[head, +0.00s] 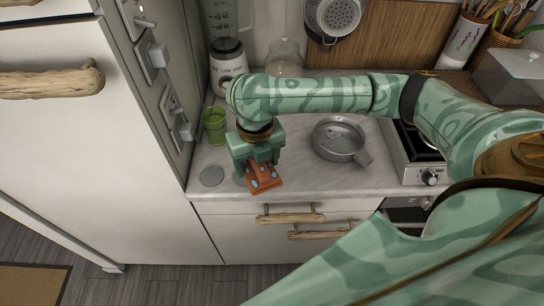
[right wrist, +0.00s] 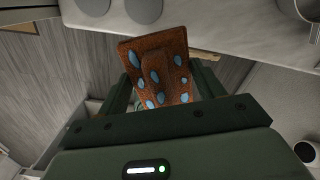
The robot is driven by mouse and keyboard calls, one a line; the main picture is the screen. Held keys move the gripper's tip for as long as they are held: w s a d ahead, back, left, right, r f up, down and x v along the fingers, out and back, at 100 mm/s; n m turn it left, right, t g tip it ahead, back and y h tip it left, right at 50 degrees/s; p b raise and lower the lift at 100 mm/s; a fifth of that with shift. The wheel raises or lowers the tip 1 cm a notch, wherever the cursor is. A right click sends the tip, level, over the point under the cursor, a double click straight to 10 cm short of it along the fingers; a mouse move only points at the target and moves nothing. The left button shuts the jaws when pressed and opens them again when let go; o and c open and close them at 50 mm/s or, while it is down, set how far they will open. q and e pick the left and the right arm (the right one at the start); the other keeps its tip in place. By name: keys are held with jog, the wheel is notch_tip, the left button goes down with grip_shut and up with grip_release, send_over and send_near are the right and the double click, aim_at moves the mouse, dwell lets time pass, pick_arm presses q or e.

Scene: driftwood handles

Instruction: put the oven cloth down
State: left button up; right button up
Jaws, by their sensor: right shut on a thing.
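The oven cloth (head: 264,179) is orange-brown with blue oval spots. My right gripper (head: 259,163) is shut on it at the front part of the worktop, and the cloth sticks out below the jaws. In the right wrist view the cloth (right wrist: 157,62) stands out between the two green fingers (right wrist: 160,92), with the worktop's front edge behind it. I cannot tell whether the cloth touches the worktop. My left gripper is not in view.
The worktop (head: 300,184) is bare just right of the cloth. A grey disc (head: 212,176) and a green cup (head: 214,125) are left, a metal pan (head: 339,139) right, and a hob (head: 416,155) further right. A tall white cabinet (head: 90,150) bounds the left side.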

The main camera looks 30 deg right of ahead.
jog(key=w+d+f+b, duration=0.2)
jog(key=w+d+f, duration=0.1)
jog(key=d+f, duration=0.1)
jog(key=w+d+f+b, duration=0.3)
jog(key=w+d+f, duration=0.1)
jog(key=shift+w+d+f, duration=0.2)
jog(key=shift+w, duration=0.05)
jog(key=shift+w+d+f, duration=0.15)
jog(key=shift+f, duration=0.1)
jog(key=f+b, duration=0.2)
jog(key=f, duration=0.1)
jog(key=shift+w+d+f, duration=0.1)
jog(key=shift+d+f, duration=0.1)
jog(key=shift+f, duration=0.1)
jog(key=shift+r, duration=0.1)
